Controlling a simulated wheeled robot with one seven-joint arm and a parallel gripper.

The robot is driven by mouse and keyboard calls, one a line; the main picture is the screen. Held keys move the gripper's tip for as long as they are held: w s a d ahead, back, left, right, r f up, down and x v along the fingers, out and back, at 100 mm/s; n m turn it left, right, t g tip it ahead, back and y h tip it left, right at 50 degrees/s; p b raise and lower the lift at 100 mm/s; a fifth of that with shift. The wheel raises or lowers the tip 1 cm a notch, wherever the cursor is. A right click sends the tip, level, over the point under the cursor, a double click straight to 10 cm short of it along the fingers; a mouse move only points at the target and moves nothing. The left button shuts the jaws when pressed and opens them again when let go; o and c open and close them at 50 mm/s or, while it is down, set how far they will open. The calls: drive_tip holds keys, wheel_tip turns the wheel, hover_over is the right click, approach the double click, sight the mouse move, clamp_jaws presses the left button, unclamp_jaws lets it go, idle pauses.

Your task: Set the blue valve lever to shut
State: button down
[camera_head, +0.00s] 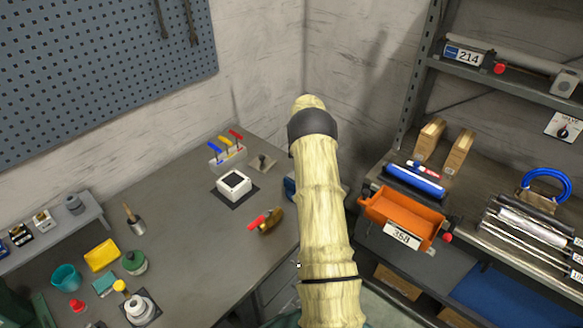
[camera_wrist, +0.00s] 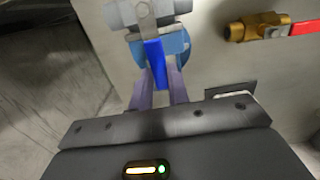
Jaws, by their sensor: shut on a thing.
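The blue valve lever (camera_wrist: 154,62) shows in the wrist view, a flat blue bar hanging from a grey metal valve body (camera_wrist: 148,14) with a round blue part behind it. My gripper (camera_wrist: 158,76) has one finger on each side of the lever and is shut on it. In the head view a small blue piece of a valve (camera_head: 290,187) shows at the left edge of my arm. The rest of it and my gripper are hidden behind the arm there.
A brass valve with a red handle (camera_head: 265,221) lies close to the left on the bench. It also shows at upper right in the wrist view (camera_wrist: 262,27). A white box (camera_head: 234,185) and a block with blue, yellow and red levers (camera_head: 228,158) stand behind. An orange bin (camera_head: 402,218) is at right.

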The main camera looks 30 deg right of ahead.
drive_tip(key=shift+w+d+r, duration=0.1)
drive_tip(key=shift+d+r, duration=0.05)
idle(0.3)
drive_tip(key=c, duration=1.3)
unclamp_jaws()
drive_tip(key=r, duration=0.5)
drive_tip(key=r+b, duration=0.1)
drive_tip(key=r, duration=0.5)
drive_tip(key=r+b, duration=0.1)
drive_tip(key=r, duration=0.5)
drive_tip(key=shift+w+r, duration=0.1)
drive_tip(key=shift+w, duration=0.15)
drive_tip(key=shift+a, duration=0.25)
